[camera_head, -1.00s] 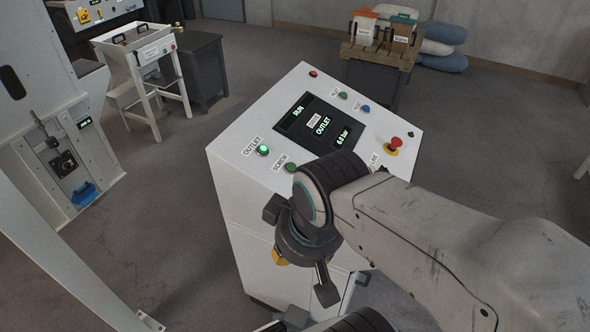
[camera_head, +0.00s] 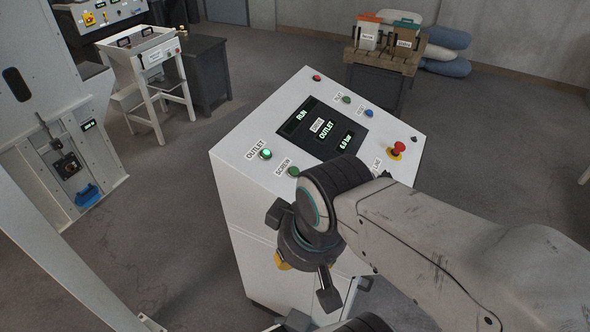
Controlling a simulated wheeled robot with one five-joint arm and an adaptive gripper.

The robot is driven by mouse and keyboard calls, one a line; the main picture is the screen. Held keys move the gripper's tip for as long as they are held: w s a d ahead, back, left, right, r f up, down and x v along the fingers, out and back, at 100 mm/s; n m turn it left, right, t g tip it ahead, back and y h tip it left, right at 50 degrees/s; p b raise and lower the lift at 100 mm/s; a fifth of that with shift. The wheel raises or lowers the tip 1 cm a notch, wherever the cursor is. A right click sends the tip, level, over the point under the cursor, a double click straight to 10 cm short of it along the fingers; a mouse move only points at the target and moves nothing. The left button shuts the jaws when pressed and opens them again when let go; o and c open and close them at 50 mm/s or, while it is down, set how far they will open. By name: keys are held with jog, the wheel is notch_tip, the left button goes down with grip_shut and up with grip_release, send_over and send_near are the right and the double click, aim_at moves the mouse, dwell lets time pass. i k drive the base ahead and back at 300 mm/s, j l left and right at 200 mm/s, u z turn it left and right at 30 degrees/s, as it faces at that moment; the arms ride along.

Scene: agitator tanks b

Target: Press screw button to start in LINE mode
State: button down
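The control console (camera_head: 235,185) stands in the middle with a sloped white top. The green SCREW button (camera_head: 293,171) is on the console's near side, beside its SCREW label (camera_head: 283,166), close to my wrist in the picture. The LINE label (camera_head: 377,164) is to the right, with a dark part partly hidden behind my arm. The display (camera_head: 318,127) reads RUN, OUTLET and 6.0 bar. The OUTLET button (camera_head: 265,154) glows green. My gripper (camera_head: 303,288) hangs in front of the console, apart from the buttons; its fingertips do not show clearly.
A red mushroom button (camera_head: 399,147) on yellow sits at the console's right. Small green (camera_head: 346,99) and blue (camera_head: 368,113) buttons lie near the display. A white machine (camera_head: 45,110) stands left. A table with containers (camera_head: 385,57) stands behind. Open floor surrounds the console.

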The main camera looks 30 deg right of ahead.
aim_at(294, 171)
jog(key=i+j+u, duration=0.1)
jog(key=j+u, duration=0.25)
jog(key=i+j+u, duration=0.1)
jog(key=u, duration=0.25)
jog(key=i+j+u, duration=0.15)
jog(key=u, duration=0.2)
